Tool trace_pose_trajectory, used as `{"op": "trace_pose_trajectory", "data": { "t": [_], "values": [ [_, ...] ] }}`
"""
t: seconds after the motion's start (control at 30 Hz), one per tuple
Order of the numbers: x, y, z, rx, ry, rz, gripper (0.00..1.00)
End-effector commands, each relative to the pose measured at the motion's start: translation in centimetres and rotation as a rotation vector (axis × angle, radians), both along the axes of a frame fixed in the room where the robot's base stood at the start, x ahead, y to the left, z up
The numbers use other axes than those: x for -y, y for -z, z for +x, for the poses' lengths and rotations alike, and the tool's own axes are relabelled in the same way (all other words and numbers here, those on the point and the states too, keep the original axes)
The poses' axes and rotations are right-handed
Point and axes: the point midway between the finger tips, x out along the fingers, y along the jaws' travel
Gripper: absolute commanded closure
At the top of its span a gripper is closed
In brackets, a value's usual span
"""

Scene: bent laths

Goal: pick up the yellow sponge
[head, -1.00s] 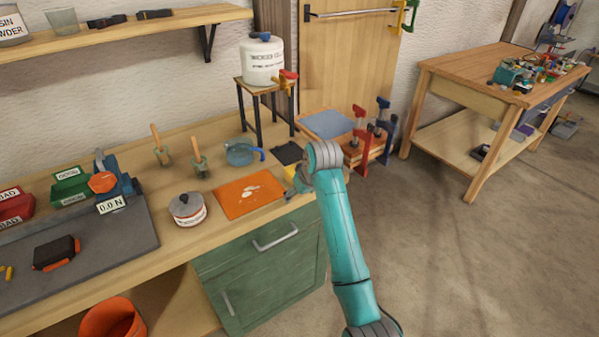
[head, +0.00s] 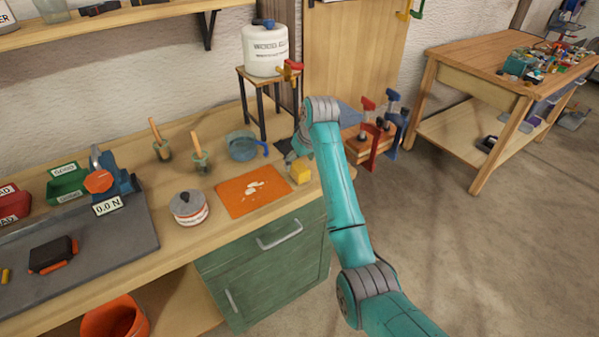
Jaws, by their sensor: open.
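The yellow sponge (head: 300,172) is a small block near the right end of the wooden workbench (head: 222,224), just right of an orange mat. My gripper (head: 292,156) is at the end of my teal arm, just behind and above the sponge in the head view. The gripper is open. Its fingers are small and partly hidden by the wrist, so I cannot tell whether they touch the sponge.
The orange mat (head: 240,203) carries white scraps. A lidded tin (head: 187,208), a blue jug (head: 241,147) and two brush pots stand nearby. A small stand holds a white container (head: 265,52) behind the gripper. Red and blue clamps (head: 380,130) stand to the right.

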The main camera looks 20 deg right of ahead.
Motion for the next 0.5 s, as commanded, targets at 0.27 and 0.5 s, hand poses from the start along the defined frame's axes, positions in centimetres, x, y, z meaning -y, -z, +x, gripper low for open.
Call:
{"op": "trace_pose_trajectory", "data": {
  "t": [0.27, 0.5],
  "values": [
    [-0.3, 3.5, 1.5, -0.003, 0.000, 0.000, 0.24],
    [-0.5, 4.3, 1.9, 0.000, 0.000, 0.000, 0.24]
  ]
}}
